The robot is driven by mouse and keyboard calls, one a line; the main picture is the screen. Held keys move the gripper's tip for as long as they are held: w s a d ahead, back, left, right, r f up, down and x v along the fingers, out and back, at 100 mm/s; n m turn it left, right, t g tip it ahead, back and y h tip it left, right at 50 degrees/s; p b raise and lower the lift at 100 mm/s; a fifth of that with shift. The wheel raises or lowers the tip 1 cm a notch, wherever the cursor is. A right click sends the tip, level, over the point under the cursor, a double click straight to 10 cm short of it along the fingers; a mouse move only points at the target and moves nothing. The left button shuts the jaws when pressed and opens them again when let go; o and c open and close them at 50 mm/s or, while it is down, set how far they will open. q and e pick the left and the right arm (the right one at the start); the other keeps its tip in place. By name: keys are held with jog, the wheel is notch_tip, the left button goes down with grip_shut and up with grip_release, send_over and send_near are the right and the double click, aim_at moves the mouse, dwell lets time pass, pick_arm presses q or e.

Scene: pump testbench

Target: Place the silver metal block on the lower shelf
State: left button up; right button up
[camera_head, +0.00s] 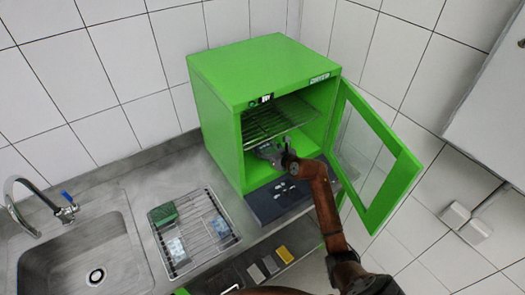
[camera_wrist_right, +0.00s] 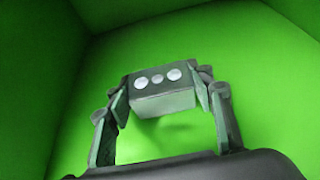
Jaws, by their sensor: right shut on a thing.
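My right gripper (camera_head: 268,151) reaches through the open front of the green cabinet (camera_head: 219,118), below its wire rack (camera_head: 280,118). In the right wrist view this gripper (camera_wrist_right: 166,88) is shut on the silver metal block (camera_wrist_right: 165,104), a grey box with round light spots on its dark upper face. The block sits between the two fingertips, with green cabinet walls around it. In the head view the block is small and hard to make out from the gripper. My left gripper does not show.
The green glass door (camera_head: 378,160) stands open just right of my right arm. A dark panel (camera_head: 275,203) lies before the cabinet. A drying rack (camera_head: 172,264) with several items and a sink (camera_head: 100,238) are to the left. Small blocks (camera_head: 270,264) lie in front.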

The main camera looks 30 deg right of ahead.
jog(key=shift+w+f, duration=0.1)
jog(key=shift+w, duration=0.2)
jog(key=shift+d, duration=0.2)
jog(key=shift+s, duration=0.25)
jog(key=o, duration=1.3)
jog(key=shift+w+a+f, duration=0.15)
jog(key=shift+w, duration=0.05)
jog(key=shift+o, duration=1.1)
jog(key=shift+s, duration=0.1)
